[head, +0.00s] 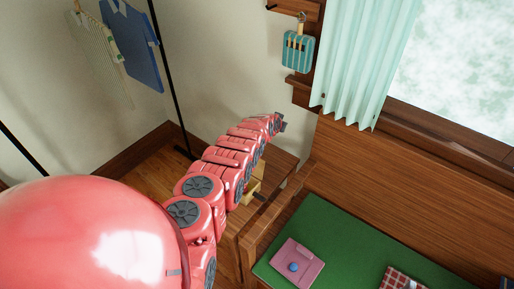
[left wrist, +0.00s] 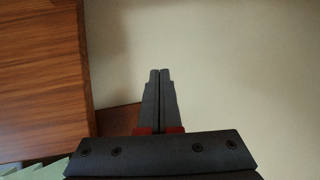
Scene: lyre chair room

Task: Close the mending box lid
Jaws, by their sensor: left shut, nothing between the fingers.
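I cannot make out a mending box or its lid for certain in either view. My left arm reaches up and away from the lower left in the head view. Its gripper (head: 280,122) is small there, in front of the pale wall near the wooden panel's left end. In the left wrist view the left gripper (left wrist: 160,75) is shut, its two dark fingers together with nothing between them. My right gripper is not in view.
A pink square item (head: 297,264) with a blue knob and a red checked item (head: 401,279) lie on a green surface (head: 340,246). A striped teal holder (head: 298,51) hangs on the wall beside a pale curtain (head: 365,60). Clothes (head: 130,45) hang at upper left.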

